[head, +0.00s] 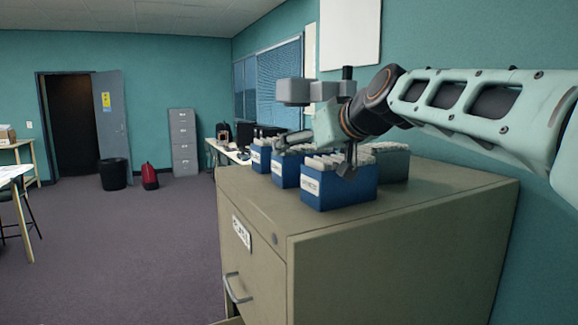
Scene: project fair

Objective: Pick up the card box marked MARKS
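Three blue card boxes with white cards stand in a row on top of a beige filing cabinet (400,215). The front blue box (340,190) is nearest, the middle blue box (284,171) is behind it to the left, and the far blue box (261,158) is farthest. A grey-green card box (393,165) stands behind the front one, to the right. Each blue box has a white label, too small to read. My gripper (347,168) hangs over the front box, its visible fingertip at the cards. Its opening and any contact are unclear.
The cabinet top is clear to the right and in front of the boxes. The teal wall runs close along the right. A desk with dark items (232,150), a grey filing cabinet (184,142), a black bin (113,174) and a red object (150,177) are farther back.

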